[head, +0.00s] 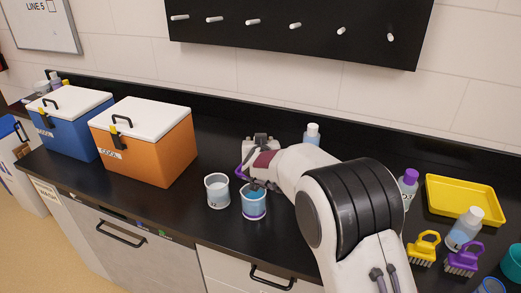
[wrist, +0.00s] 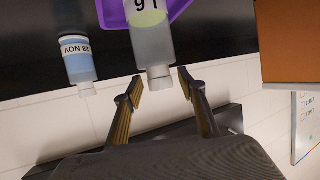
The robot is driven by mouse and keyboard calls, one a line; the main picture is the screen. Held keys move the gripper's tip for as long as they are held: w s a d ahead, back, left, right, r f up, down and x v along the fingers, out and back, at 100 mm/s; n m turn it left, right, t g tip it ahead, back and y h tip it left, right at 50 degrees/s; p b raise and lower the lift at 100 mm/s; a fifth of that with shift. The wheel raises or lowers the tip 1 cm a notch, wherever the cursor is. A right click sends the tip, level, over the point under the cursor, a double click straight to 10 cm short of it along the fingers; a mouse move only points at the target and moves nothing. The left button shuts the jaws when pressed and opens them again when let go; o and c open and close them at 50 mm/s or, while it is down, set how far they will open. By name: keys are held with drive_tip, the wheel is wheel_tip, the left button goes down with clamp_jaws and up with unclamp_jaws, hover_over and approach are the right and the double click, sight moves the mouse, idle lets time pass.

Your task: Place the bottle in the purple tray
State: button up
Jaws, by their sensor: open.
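My gripper (wrist: 159,82) is open, with one finger to each side of the cap and a gap to both. In the head view my arm hides most of the gripper and tray; a purple edge (head: 240,172) shows at the left of the wrist.
A blue-labelled bottle (wrist: 77,50) stands beside the tray. Two beakers (head: 217,190) (head: 254,203) stand close in front of my wrist. Orange (head: 150,145) and blue (head: 68,125) coolers are left. More bottles, brushes and a yellow tray (head: 463,207) are right. A black pegboard hangs behind.

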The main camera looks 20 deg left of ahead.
drive_tip(key=v, duration=1)
drive_tip(key=shift+s, duration=0.1)
idle(0.9)
drive_tip(key=s+d+r+g, duration=0.1)
drive_tip(key=s+d+r, duration=0.25)
drive_tip(key=d, duration=0.35)
drive_tip(key=s+d+r+g, duration=0.1)
drive_tip(key=s+d+r, duration=0.25)
drive_tip(key=d, duration=0.35)
drive_tip(key=s+d+r+g, duration=0.1)
drive_tip(key=s+d+r, duration=0.25)
drive_tip(key=d, duration=0.35)
drive_tip(key=s+d+f+m+g+h, duration=0.2)
drive_tip(key=s+d+f, duration=0.1)
drive_tip(key=s+d, duration=0.8)
drive_tip(key=s+d+f+m+g+h, duration=0.1)
drive_tip(key=s+d+f+m+h, duration=0.1)
drive_tip(key=s+d, duration=0.9)
drive_tip(key=s+f+h, duration=0.1)
drive_tip(key=s, duration=0.4)
drive_tip(key=shift+d+f+m+g, duration=0.15)
drive_tip(key=shift+f+m+g, duration=0.15)
drive_tip(key=shift+g, duration=0.1)
